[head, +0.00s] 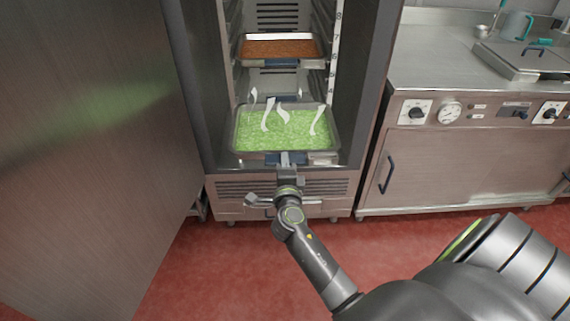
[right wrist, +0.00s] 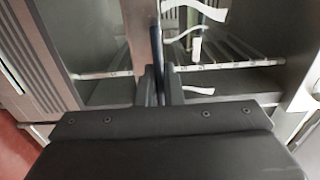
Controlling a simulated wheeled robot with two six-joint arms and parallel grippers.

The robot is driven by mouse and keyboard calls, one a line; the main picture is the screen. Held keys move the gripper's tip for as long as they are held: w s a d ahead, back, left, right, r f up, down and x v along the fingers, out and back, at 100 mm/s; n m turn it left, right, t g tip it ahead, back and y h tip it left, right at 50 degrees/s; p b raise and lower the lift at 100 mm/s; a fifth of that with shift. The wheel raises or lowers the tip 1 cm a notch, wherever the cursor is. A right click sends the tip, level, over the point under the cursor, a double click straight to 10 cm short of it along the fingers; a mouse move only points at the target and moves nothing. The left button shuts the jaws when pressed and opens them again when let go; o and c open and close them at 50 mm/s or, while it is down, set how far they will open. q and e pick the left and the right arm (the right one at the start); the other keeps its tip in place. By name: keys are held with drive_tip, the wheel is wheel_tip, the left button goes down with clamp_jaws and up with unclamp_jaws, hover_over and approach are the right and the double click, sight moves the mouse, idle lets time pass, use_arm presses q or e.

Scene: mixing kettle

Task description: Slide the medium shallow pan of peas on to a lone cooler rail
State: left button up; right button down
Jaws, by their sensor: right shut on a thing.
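The shallow pan of peas (head: 280,136) is low in the open cooler, with bright green peas filling it and white steam wisps above. It looks level, with its front edge near the cooler's opening. My right gripper (head: 288,172) is at the middle of the pan's front edge, shut on the pan at its dark blue front part. In the right wrist view, the gripper's fingers (right wrist: 160,88) close around a thin dark blue bar. My left gripper is in neither view. I cannot tell which rails bear the pan.
A pan of brown food (head: 281,48) sits higher in the cooler. Numbered side rails (head: 333,62) line the cooler walls. The cooler door (head: 85,120) stands open at the left. A steel kettle unit (head: 450,150) with knobs and a gauge stands close at the right.

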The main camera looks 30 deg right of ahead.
sight(283, 144)
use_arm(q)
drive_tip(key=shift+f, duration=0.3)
use_arm(e)
drive_tip(key=shift+w+r, duration=0.1)
drive_tip(key=shift+r, duration=0.15)
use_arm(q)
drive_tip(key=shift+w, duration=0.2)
